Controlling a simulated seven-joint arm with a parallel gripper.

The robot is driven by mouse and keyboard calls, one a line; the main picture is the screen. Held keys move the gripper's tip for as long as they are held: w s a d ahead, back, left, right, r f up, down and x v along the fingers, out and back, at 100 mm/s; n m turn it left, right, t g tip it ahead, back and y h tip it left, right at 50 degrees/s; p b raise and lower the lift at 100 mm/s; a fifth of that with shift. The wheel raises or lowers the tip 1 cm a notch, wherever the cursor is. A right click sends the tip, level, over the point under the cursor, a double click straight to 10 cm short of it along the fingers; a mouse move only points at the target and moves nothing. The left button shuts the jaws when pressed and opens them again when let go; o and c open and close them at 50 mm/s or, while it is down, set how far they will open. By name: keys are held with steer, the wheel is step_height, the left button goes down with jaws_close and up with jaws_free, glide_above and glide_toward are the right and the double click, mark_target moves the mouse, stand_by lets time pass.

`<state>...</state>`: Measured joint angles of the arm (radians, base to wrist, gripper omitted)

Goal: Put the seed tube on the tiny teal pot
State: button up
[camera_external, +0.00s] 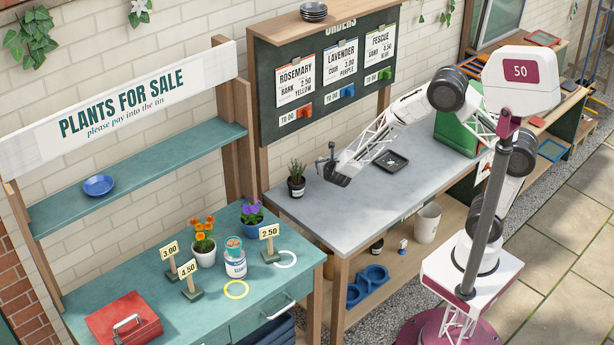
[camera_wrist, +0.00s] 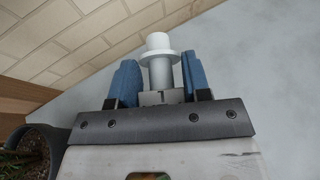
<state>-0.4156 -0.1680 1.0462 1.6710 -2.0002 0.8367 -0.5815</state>
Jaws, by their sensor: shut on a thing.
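My gripper (camera_external: 331,162) is above the left part of the grey bench, just right of the dark potted plant. In the wrist view, its blue fingers (camera_wrist: 157,78) are shut on a white flanged cylinder (camera_wrist: 158,43), which I take to be the seed tube. The tube's narrower end points away from the wrist. In the external view the tube is too small to tell from the gripper.
The dark pot (camera_external: 296,189) with its green plant stands close by, and shows in the wrist view (camera_wrist: 50,140). A black tray (camera_external: 391,161) lies farther right on the grey bench (camera_external: 345,220). The teal sales table (camera_external: 190,315) holds flowers, price signs and a red box (camera_external: 124,320).

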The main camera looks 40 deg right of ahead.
steer(key=w+d, duration=0.1)
steer(key=w+d+f, duration=0.1)
steer(key=d, duration=0.1)
steer(key=shift+w+d, duration=0.1)
steer(key=shift+w, duration=0.15)
steer(key=w+d+f+n+y, duration=0.1)
steer(key=w+d+f, duration=0.1)
steer(key=w+d, duration=1.2)
steer(key=shift+w+d+f, duration=0.25)
steer(key=shift+w+d, duration=0.15)
steer(key=shift+d, duration=0.4)
